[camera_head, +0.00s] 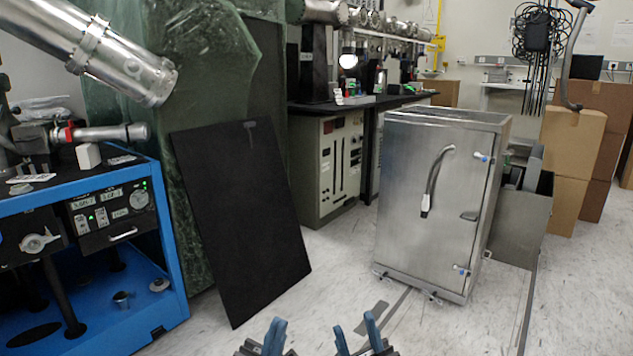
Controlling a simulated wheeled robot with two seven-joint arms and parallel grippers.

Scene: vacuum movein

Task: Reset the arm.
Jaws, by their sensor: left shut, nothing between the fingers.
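My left gripper (274,336) shows at the bottom edge of the head view, left of centre. Its two blue fingers are together with nothing between them. My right gripper (356,334) is at the bottom edge, a little to its right. Its blue fingers stand apart with an empty gap between them. Both grippers are over the floor, and neither visibly touches anything. Most of both arms is out of view below.
A metal cabinet (430,240) with a curved pipe on its shut door stands right of centre. A black panel (240,215) leans at the left, near a blue cart (170,275). Cardboard boxes (572,135) are stacked at the right. Bare floor (335,265) lies between panel and cabinet.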

